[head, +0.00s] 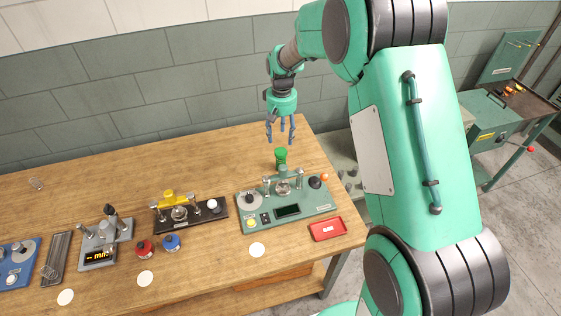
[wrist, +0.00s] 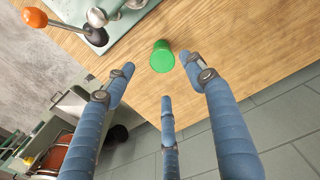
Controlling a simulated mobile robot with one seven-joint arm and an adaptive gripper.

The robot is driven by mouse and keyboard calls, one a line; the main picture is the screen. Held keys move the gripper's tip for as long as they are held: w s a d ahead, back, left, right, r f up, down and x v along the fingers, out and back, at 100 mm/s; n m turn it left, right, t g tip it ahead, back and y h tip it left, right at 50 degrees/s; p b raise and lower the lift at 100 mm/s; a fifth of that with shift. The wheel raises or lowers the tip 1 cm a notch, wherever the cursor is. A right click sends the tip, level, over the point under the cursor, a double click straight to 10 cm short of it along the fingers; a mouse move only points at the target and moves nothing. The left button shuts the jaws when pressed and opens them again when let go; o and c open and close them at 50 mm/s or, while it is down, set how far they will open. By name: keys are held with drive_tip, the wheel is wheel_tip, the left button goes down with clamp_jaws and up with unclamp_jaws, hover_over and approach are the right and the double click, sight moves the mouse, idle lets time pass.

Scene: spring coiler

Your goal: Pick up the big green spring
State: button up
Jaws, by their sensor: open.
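The green machine (head: 287,205), with knobs and posts, stands just in front of the cylinder. A red tray (head: 327,229) lies at its right. A black device (head: 190,215) with a yellow part stands left. The bench (head: 215,160) is clear left of the cylinder.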

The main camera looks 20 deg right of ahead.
sight(280, 151)
drive_tip(key=f, duration=0.1)
drive_tip(key=w+f, duration=0.1)
drive_tip(key=f, duration=0.1)
drive_tip(key=shift+w+d+f, duration=0.1)
drive_tip(key=shift+w+f, duration=0.2)
drive_tip(key=shift+w, duration=0.05)
drive_tip(key=shift+f+b, duration=0.5)
drive_tip(key=shift+f, duration=3.8)
drive_tip(key=shift+f+b, duration=0.5)
drive_tip(key=shift+f, duration=2.1)
drive_tip(key=c, duration=1.3)
